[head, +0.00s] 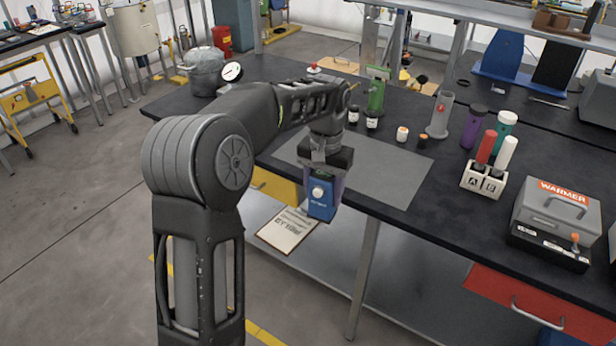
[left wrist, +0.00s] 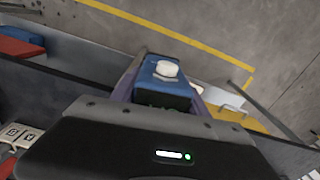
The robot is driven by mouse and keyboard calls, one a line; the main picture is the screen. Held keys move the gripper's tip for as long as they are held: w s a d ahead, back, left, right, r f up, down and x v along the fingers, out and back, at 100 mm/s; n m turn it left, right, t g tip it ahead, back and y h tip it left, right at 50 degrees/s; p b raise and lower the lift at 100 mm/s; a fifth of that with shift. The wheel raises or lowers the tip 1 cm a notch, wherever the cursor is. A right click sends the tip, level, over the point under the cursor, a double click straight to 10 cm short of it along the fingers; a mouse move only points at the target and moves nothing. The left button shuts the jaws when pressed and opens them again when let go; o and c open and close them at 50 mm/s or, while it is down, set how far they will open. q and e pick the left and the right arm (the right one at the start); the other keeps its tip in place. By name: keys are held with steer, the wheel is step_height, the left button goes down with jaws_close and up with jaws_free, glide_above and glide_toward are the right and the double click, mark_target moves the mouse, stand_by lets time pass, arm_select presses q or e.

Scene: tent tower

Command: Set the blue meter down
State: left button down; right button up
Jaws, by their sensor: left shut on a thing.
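The blue meter (head: 321,198) is a small blue box with a white round knob. My left gripper (head: 324,188) is shut on it and holds it in front of the near edge of the dark workbench (head: 432,215), by the grey mat (head: 378,176). In the left wrist view the meter (left wrist: 165,82) sits between the two fingers, with its white knob showing and the floor beyond it. My right gripper is not in view.
Small bottles (head: 402,134), a green stand (head: 376,92) and a clear cylinder (head: 439,115) stand behind the mat. A white rack (head: 482,181) and a warmer box (head: 556,222) stand to the right. The mat's visible surface is clear.

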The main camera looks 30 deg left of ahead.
arm_select(q)
steer(key=s+d+f+m, duration=0.1)
steer(key=s+d+f, duration=0.1)
steer(key=d+f, duration=0.5)
steer(key=s+d+f, duration=0.2)
steer(key=d+f, duration=0.5)
steer(key=f, duration=0.7)
steer(key=shift+s+f+m, duration=0.2)
steer(key=shift+s+m, duration=0.1)
steer(key=shift+m, duration=0.1)
steer(key=shift+d, duration=0.1)
